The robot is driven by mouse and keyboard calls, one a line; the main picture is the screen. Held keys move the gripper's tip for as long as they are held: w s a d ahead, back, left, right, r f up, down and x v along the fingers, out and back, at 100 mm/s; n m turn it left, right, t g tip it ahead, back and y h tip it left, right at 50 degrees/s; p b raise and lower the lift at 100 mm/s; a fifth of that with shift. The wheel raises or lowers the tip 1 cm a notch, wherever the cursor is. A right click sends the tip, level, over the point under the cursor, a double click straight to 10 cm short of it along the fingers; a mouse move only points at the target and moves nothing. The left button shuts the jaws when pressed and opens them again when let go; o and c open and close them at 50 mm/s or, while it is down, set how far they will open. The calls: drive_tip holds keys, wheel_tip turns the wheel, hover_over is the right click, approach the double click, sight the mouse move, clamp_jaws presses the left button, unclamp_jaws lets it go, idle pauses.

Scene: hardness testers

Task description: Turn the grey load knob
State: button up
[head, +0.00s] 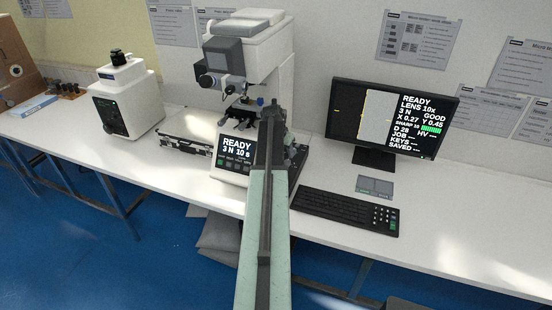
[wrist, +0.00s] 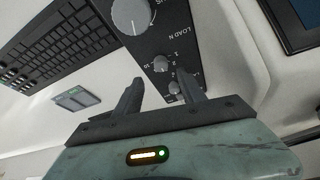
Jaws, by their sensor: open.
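In the wrist view a dark panel marked LOAD N (wrist: 168,30) carries a large light-grey round knob (wrist: 130,14) with a pointer line, cut by the top edge. A smaller grey knob (wrist: 160,63) with numbers around it sits below, and another small knob (wrist: 174,87) is lower still. I cannot tell for sure which knob the label belongs to. My gripper (wrist: 162,79) is open and empty, its fingers either side of the small knobs in the picture; contact is not visible. In the head view my gripper (head: 271,106) is in front of the hardness tester (head: 277,60); my arm hides the panel.
A monitor (head: 391,119) and a black keyboard (head: 338,209) are to the right on the white bench (head: 450,235). A small grey pad (head: 375,186) lies between them. A READY display (head: 237,150), an open case (head: 187,134) and another white machine (head: 124,98) are left.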

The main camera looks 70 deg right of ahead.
sight(287, 161)
drive_tip(key=b+x, duration=0.7)
drive_tip(key=x, duration=0.1)
drive_tip(key=shift+w, duration=0.1)
drive_tip(key=shift+r, duration=0.1)
clamp_jaws()
